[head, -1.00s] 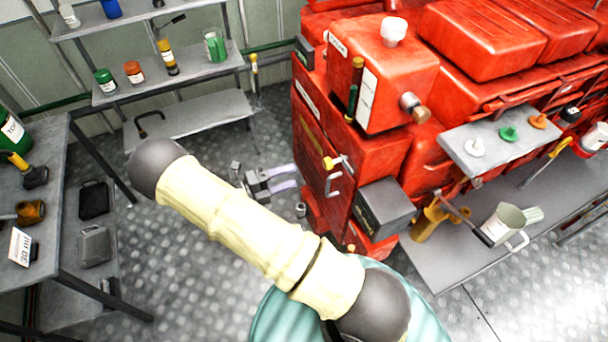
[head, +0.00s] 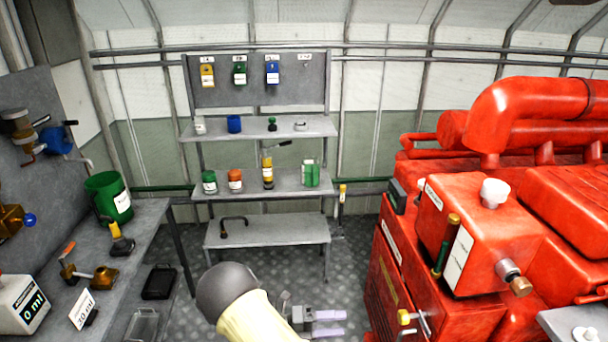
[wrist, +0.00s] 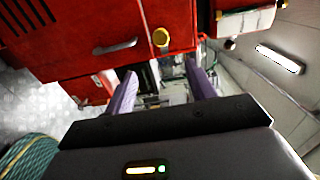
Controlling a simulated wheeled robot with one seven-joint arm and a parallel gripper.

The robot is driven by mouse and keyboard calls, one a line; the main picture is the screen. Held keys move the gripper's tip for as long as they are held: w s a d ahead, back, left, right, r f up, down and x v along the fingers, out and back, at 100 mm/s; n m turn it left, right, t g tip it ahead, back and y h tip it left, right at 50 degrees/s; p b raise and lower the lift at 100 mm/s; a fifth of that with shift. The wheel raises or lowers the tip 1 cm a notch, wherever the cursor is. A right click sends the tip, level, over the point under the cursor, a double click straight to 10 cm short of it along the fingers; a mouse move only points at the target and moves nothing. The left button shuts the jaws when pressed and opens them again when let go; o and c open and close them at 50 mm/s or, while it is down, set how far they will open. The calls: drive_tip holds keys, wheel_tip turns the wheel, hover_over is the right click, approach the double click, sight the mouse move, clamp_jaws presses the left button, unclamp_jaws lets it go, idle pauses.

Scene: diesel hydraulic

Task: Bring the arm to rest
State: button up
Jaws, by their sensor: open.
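My arm, with a cream link and a dark grey joint, shows at the bottom centre of the head view. My gripper (head: 330,323) is beyond it, low over the metal floor, left of the red machine (head: 440,270). Its two pale purple fingers are apart with nothing between them. In the wrist view my gripper (wrist: 160,88) is also open and empty. There the red machine (wrist: 70,40) fills the upper left, with a grey handle (wrist: 115,47) and a yellow knob (wrist: 161,38) close beyond the fingers.
A grey shelf rack (head: 265,183) with bottles and cans stands at the back. A workbench (head: 140,235) with a green bucket (head: 108,197) and fittings is on the left.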

drive_tip(key=s+d+r+n+y, duration=0.1)
drive_tip(key=s+r+n+y, duration=0.3)
drive_tip(key=n, duration=0.8)
drive_tip(key=s+d+r+n+t+y, duration=0.1)
drive_tip(key=s+d+r+n+y, duration=0.1)
drive_tip(key=r+n+y, duration=0.3)
drive_tip(key=s+d+r+n+t+y, duration=0.1)
drive_tip(key=s+r+n+y, duration=0.4)
drive_tip(key=n, duration=1.3)
drive_tip(key=d+y, duration=0.1)
drive_tip(key=y, duration=0.2)
drive_tip(key=shift+s+d+n+y, duration=0.2)
drive_tip(key=shift+s+n+y, duration=0.1)
drive_tip(key=shift+s+y, duration=0.1)
